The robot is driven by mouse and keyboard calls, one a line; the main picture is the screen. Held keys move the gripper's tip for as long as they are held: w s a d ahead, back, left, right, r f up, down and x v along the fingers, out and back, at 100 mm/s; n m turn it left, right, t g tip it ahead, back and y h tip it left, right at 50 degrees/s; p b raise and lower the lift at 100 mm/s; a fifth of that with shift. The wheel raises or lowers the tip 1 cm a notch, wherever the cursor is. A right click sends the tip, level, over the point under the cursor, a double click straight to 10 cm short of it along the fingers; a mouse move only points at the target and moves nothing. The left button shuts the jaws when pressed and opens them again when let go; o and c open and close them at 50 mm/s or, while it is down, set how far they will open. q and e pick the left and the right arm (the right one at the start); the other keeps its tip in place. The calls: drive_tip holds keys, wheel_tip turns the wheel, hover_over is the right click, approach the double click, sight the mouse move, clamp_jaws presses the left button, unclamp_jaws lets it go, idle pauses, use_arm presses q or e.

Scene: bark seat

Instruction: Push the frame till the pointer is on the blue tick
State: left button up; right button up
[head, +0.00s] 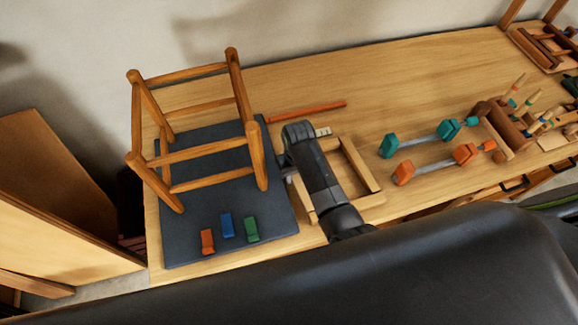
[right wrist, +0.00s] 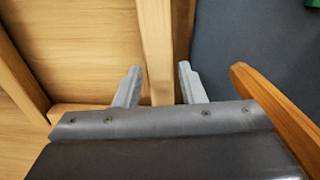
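A light wooden rectangular frame (head: 362,165) lies flat on the bench, just right of the dark mat. My right arm hides part of its left side. My right gripper (head: 287,171) is at that left side, pointing down. In the right wrist view, its two fingers (right wrist: 157,80) are apart, with a pale wooden bar (right wrist: 156,40) of the frame between and beyond them. I cannot tell whether they touch it. A small pale strip with dark marks (head: 322,131) lies at the frame's far edge. I cannot make out the pointer or a blue tick. My left gripper is not in view.
A wooden stool frame (head: 195,155) stands on the dark mat (head: 185,235), close left of my right gripper. Orange, blue and green clamps or blocks (head: 227,226) sit at the mat's front. An orange-brown rod (head: 307,112) lies behind. Teal and orange bar clamps (head: 420,139) lie right.

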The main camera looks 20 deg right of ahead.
drive_tip(key=shift+f, duration=0.7)
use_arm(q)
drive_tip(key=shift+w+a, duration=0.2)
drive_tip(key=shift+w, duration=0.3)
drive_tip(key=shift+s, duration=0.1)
use_arm(e)
drive_tip(key=shift+s+r, duration=0.1)
